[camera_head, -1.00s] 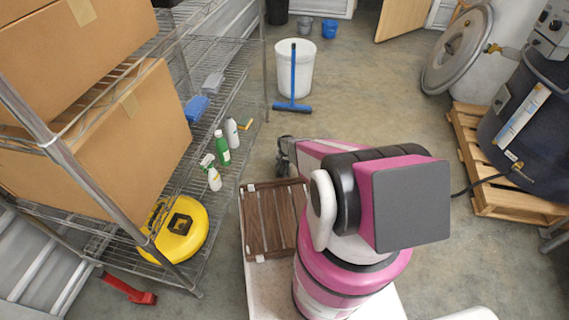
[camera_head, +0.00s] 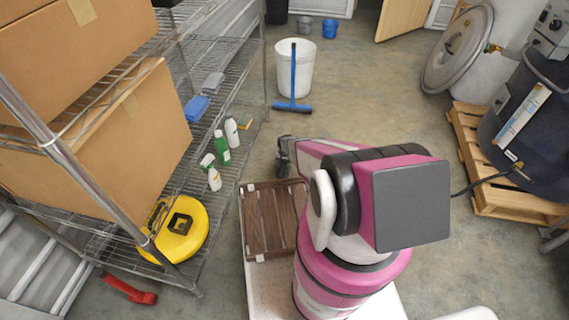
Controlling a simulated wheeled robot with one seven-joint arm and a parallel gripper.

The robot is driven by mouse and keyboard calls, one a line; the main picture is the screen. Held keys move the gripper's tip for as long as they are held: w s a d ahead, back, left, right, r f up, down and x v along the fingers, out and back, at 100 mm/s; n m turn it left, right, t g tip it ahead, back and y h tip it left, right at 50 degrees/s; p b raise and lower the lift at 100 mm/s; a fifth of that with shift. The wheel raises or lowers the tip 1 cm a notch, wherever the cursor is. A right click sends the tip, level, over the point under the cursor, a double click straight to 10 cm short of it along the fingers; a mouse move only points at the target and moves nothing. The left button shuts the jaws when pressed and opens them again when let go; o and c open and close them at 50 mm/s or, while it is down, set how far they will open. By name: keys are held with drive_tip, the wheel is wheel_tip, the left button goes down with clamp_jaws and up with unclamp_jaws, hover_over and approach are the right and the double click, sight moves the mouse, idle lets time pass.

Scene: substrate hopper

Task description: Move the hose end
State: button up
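A thin black hose or cable (camera_head: 487,184) runs from a fitting low on the dark drum (camera_head: 545,130) at the right. It goes left over the pallet's edge and passes behind my arm. Its far end is hidden there, so I cannot see a loose hose end. My gripper (camera_head: 284,156) is a small dark shape at the left tip of my pink and white arm, in the middle of the view. It appears over the floor, right of the wire shelf. Its fingers are too small to tell whether they are open or hold anything.
The drum stands on a wooden pallet (camera_head: 467,140). A wire shelf (camera_head: 262,95) with cardboard boxes (camera_head: 115,150), bottles (camera_head: 222,148) and a yellow round object (camera_head: 198,228) fills the left. A white bucket (camera_head: 296,75) and blue squeegee (camera_head: 293,105) stand behind. Floor between bucket and pallet is clear.

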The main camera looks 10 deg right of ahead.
drive_tip(key=shift+o, duration=1)
drive_tip(key=shift+r, duration=5.35)
drive_tip(key=s+r+n, duration=0.1)
drive_tip(key=s+r, duration=0.7)
drive_tip(key=r, duration=0.5)
drive_tip(key=s+r+n, duration=0.2)
drive_tip(key=s+r, duration=0.6)
drive_tip(key=r, duration=0.6)
drive_tip(key=s+r+n, duration=0.1)
drive_tip(key=s+r, duration=0.7)
drive_tip(key=r, duration=0.5)
drive_tip(key=shift+s+r, duration=0.15)
drive_tip(key=shift+r, duration=0.05)
